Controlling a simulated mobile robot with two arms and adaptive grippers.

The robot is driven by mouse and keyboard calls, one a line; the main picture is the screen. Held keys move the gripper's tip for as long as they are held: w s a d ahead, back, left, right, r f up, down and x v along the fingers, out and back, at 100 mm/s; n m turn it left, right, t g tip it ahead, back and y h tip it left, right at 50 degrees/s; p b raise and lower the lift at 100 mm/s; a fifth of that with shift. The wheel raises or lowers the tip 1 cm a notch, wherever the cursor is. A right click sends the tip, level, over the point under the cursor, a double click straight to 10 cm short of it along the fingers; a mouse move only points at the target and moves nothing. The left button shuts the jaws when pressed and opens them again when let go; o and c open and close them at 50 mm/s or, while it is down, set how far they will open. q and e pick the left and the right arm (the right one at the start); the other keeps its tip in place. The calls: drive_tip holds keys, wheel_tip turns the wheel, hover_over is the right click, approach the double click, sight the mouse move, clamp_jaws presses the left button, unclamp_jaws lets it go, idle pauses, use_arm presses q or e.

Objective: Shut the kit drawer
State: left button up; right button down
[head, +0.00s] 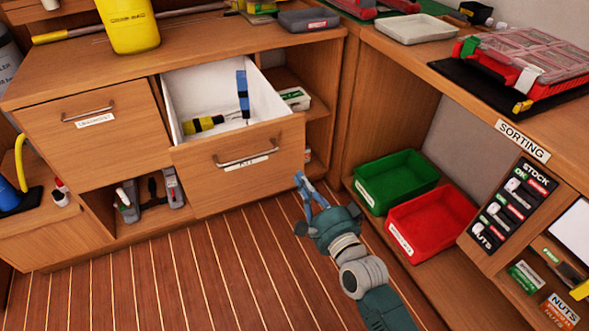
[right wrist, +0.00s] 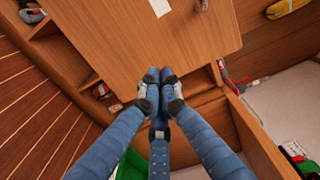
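The kit drawer (head: 238,165) stands pulled out of the wooden cabinet, with a metal handle (head: 247,151) and a small label on its front. Its white inside (head: 205,88) holds a yellow-and-black tool (head: 203,124) and a blue tool (head: 242,90). My right gripper (head: 301,180) is by the lower right corner of the drawer front. In the right wrist view its blue fingertips (right wrist: 160,76) are together with nothing seen between them, over the drawer's wooden front (right wrist: 150,45). I cannot tell whether they touch it. My left gripper is not in view.
A shut drawer (head: 95,125) is left of the open one. A green bin (head: 395,180) and a red bin (head: 432,222) stand on the low shelf at right. A yellow container (head: 130,25) stands on the cabinet top. The striped floor (head: 190,270) before the drawer is clear.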

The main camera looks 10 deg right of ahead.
sight(290, 160)
drive_tip(key=x, duration=0.5)
drive_tip(key=shift+w+b, duration=0.2)
drive_tip(key=shift+b, duration=0.1)
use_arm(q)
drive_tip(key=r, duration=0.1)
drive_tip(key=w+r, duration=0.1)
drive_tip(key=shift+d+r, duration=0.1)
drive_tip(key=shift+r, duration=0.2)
use_arm(e)
drive_tip(key=shift+w, duration=0.1)
